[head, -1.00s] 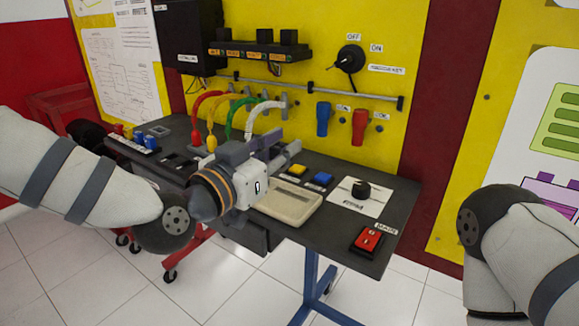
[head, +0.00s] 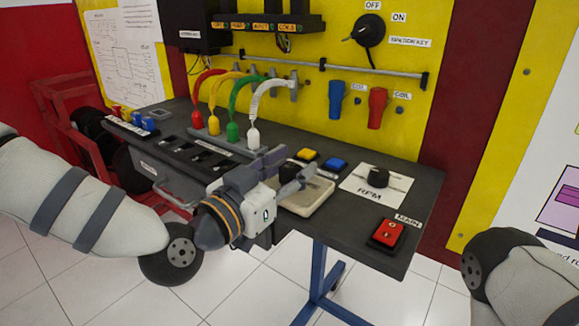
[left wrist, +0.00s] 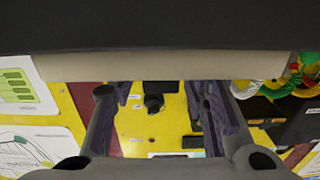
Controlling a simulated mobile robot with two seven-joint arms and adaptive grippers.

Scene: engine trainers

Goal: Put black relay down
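My left gripper (head: 290,168) is at the front edge of the bench, over the left part of the cream tray (head: 312,200). Its two fingers stand apart, and the left wrist view shows them spread too, with nothing clearly clasped between them. A small dark patch (head: 289,172) shows between the fingers in the head view. It may be the black relay, but I cannot tell it for sure, nor whether it touches the tray. My right gripper is out of view; only part of that arm shows at the right edge.
Yellow (head: 307,154) and blue (head: 334,164) buttons stand behind the tray. The RPM knob (head: 378,177) and the red main switch (head: 389,233) are to its right. Several coloured cables (head: 233,100) arch at the back left. The dark bench (head: 340,236) is bare in front of the RPM card.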

